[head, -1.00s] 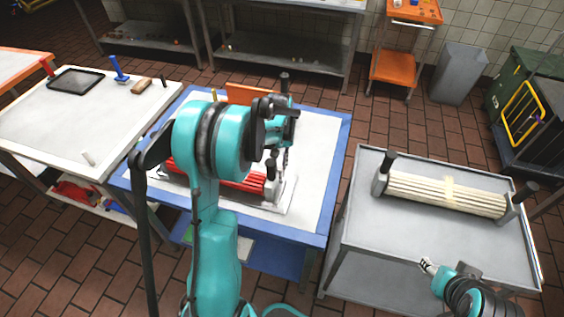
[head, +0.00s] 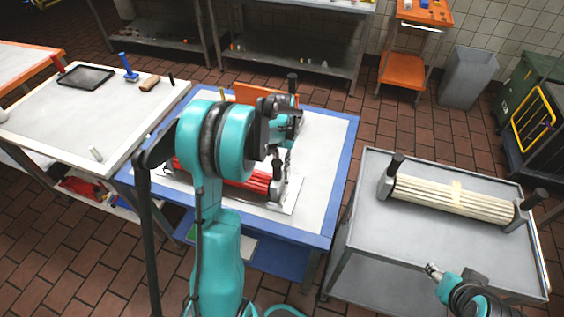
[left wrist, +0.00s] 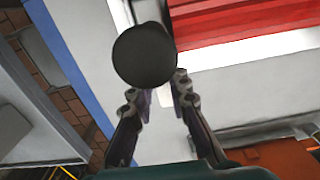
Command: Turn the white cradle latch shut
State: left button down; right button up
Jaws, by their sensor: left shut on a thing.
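A cradle holding long red bars (head: 225,175) lies on a white base plate (head: 291,200) on the blue-edged table. My left gripper (head: 286,152) is over its right end, pointing down. In the left wrist view, a round black knob (left wrist: 144,55) sits at my left fingertips (left wrist: 157,92), beside the red bars (left wrist: 240,22). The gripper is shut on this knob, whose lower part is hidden. A second cradle with cream bars (head: 450,196) and black upright handles (head: 395,164) stands on the grey cart. My right gripper (head: 433,270) is over the cart's front; its finger gap is unclear.
The blue-edged table (head: 344,140) has bare white top to the right of the red cradle. An orange panel (head: 262,95) stands behind it. A white table (head: 50,125) with a black tray (head: 86,77) adjoins on the left. The cart's front (head: 385,255) is clear.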

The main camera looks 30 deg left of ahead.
pick_arm(q)
jog(key=c, duration=1.4)
grip_release()
jog(key=shift+c, duration=0.2)
notch_tip(320, 180, up, 12)
jog(key=s+d+r+m+t, duration=0.1)
jog(key=s+d+r+t, duration=0.2)
jog(key=s+d, duration=0.6)
jog(key=s+d+f+m+t+b, duration=0.1)
jog(key=s+d+f+t, duration=0.2)
jog(key=s+d, duration=0.5)
jog(key=shift+s+d+f+m+t+b, duration=0.25)
jog(key=shift+f+m+t+b, duration=0.05)
jog(key=shift+t, duration=0.2)
